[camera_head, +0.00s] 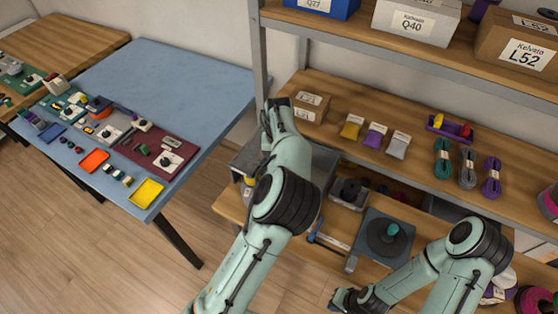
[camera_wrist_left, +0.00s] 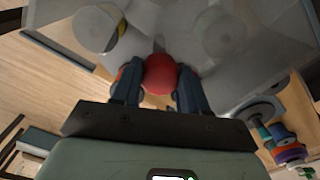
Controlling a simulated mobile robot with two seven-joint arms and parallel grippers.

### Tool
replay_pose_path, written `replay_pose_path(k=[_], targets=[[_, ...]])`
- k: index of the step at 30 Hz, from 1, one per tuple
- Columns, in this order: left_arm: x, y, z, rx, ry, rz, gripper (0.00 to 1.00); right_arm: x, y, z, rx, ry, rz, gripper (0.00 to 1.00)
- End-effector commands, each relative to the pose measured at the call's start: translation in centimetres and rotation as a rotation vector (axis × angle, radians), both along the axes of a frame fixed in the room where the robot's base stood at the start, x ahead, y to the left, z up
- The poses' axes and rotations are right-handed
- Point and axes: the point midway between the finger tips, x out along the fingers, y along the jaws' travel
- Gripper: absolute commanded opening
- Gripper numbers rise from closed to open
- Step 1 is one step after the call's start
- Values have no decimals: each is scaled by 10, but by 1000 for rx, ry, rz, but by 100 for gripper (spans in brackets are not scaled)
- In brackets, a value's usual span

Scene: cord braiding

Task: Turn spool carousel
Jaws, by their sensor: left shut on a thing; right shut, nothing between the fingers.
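The spool carousel shows in the left wrist view as a pale grey, see-through body (camera_wrist_left: 245,70) with blurred round shapes in it. A red round knob (camera_wrist_left: 160,72) is in front of it, and my left gripper (camera_wrist_left: 160,82) is shut on this knob, one finger on each side. In the head view a grey box-like part (camera_head: 250,160) shows beside my left arm, which hides most of it; the knob is hidden there. My right gripper (camera_head: 343,299) is shut and empty, low at the bottom edge, in front of the lower shelf.
A dark square stand (camera_head: 375,245) with a teal peg is on the lower shelf, with a blue-handled clamp (camera_head: 325,240) beside it. A cardboard box (camera_head: 311,104) and cord bundles (camera_head: 467,168) are on the shelf above. A blue table (camera_head: 180,80) with trays stands left. Floor between is clear.

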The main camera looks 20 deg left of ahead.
Motion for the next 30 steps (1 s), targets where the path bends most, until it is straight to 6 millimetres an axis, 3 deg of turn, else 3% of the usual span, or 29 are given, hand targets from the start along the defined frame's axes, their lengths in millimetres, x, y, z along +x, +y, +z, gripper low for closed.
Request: replay_pose_path(k=[17, 18, 20, 30], targets=[[0, 0, 1, -2, 0, 16, 0, 0, 0, 0, 0, 0, 0, 0], [0, 0, 1, -2, 0, 16, 53, 0, 0, 0, 0, 0, 0, 0], [0, 0, 1, -2, 0, 16, 69, 0, 0, 0, 0, 0, 0, 0], [0, 0, 3, -1, 0, 16, 69, 0, 0, 0, 0, 0, 0, 0]])
